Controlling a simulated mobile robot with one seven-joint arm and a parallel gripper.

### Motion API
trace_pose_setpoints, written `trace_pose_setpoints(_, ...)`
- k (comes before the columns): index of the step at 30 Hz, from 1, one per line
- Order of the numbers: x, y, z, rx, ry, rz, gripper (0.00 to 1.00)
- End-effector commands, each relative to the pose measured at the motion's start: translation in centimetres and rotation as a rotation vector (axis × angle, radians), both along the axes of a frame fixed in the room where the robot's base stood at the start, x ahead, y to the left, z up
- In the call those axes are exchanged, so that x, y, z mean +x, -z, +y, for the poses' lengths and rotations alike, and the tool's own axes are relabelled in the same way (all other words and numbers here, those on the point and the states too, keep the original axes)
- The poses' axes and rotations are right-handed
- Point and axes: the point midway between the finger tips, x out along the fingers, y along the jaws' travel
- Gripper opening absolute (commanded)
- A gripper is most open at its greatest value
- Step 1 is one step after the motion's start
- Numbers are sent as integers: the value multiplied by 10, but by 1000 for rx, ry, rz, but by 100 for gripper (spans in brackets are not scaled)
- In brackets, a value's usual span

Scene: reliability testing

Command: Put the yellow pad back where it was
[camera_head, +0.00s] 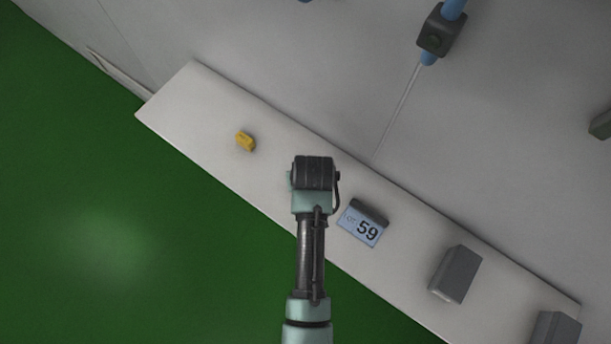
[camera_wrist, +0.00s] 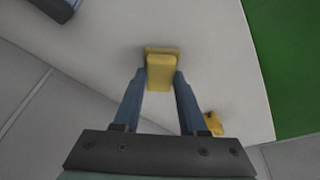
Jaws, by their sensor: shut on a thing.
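In the wrist view my gripper (camera_wrist: 161,78) has its two blue-grey fingers closed on the sides of the yellow pad (camera_wrist: 161,70). The pad is over the white board, and a darker yellow part shows just beyond its far end. I cannot tell whether the pad touches the board. In the head view the wrist of my arm is above the middle of the board and hides the fingers and the held pad. A second small yellow object (camera_head: 245,141) lies on the board to the left; a yellow piece (camera_wrist: 214,123) also shows beside the right finger in the wrist view.
The long white board (camera_head: 185,105) slopes down to the right, with green floor (camera_head: 90,200) along its lower side. A card marked 59 (camera_head: 358,228) stands right of my wrist. Grey blocks (camera_head: 456,274) (camera_head: 555,329) are farther right. The board's left end is clear.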

Motion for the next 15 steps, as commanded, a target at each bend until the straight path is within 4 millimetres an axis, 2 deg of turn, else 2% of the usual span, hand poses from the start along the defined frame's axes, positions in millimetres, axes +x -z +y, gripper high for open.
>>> trace_pose_setpoints(2, 0, 3, 0, 0, 0, 0, 0)
trace_pose_setpoints(3, 0, 3, 0, 0, 0, 0, 43)
trace_pose_setpoints(8, 0, 2, 0, 0, 0, 0, 71)
trace_pose_setpoints(15, 0, 2, 0, 0, 0, 0, 71)
